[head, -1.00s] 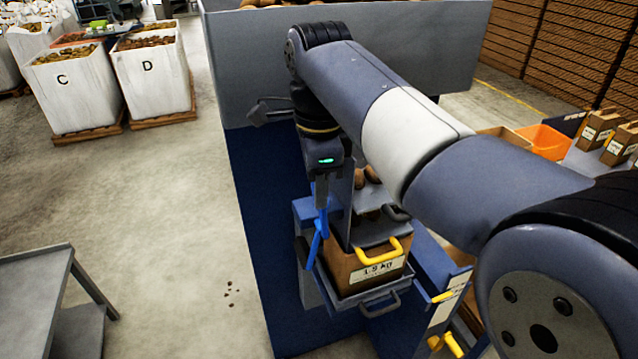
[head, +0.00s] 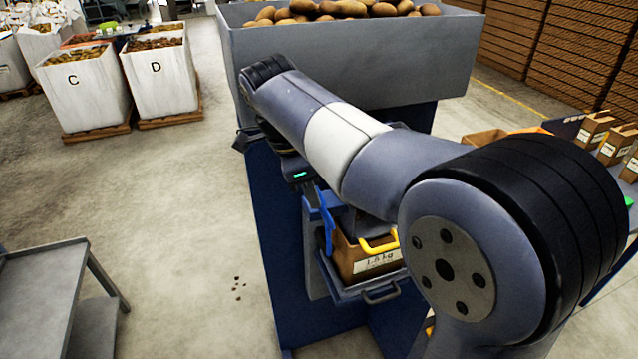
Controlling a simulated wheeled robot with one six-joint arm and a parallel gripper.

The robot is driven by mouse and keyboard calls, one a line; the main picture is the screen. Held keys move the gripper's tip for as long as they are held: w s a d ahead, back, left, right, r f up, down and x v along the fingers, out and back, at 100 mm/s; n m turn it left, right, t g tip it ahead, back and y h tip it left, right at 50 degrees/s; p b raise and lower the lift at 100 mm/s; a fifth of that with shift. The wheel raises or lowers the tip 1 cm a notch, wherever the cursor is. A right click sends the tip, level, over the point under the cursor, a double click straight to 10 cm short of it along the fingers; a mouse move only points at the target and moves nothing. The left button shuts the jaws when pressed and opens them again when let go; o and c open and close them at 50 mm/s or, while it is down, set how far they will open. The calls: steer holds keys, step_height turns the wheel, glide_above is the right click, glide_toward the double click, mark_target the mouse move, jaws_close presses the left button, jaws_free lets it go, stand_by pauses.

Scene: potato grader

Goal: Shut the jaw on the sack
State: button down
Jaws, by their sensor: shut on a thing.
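The brown paper sack (head: 352,262) with a white label stands on a tray (head: 362,287) with a grey front handle, at the blue machine. A yellow handle (head: 380,244) sits at its top front. A blue lever (head: 327,222) stands at the sack's left side, nearly upright. My gripper (head: 317,189) is at the lever's upper end, left of and above the sack, and appears shut on it. My forearm hides much of the fingers and the sack's top. I cannot see the jaw itself or whether it touches the sack.
A grey hopper (head: 350,62) full of potatoes stands behind my arm. White crates C (head: 85,92) and D (head: 160,82) stand at the back left. A grey table (head: 38,285) is at the lower left.

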steer(key=a+f+h, duration=0.1)
steer(key=s+a+f+t+h+b, duration=0.1)
steer(key=a+h, duration=0.1)
stand_by(0.4)
steer(key=shift+f, duration=0.15)
steer(key=c, duration=1.6)
jaws_free()
steer(key=shift+a, duration=0.1)
steer(key=shift+o, duration=1.4)
steer(key=shift+a, duration=0.25)
steer(key=shift+o, duration=0.6)
steer(key=shift+d, duration=0.15)
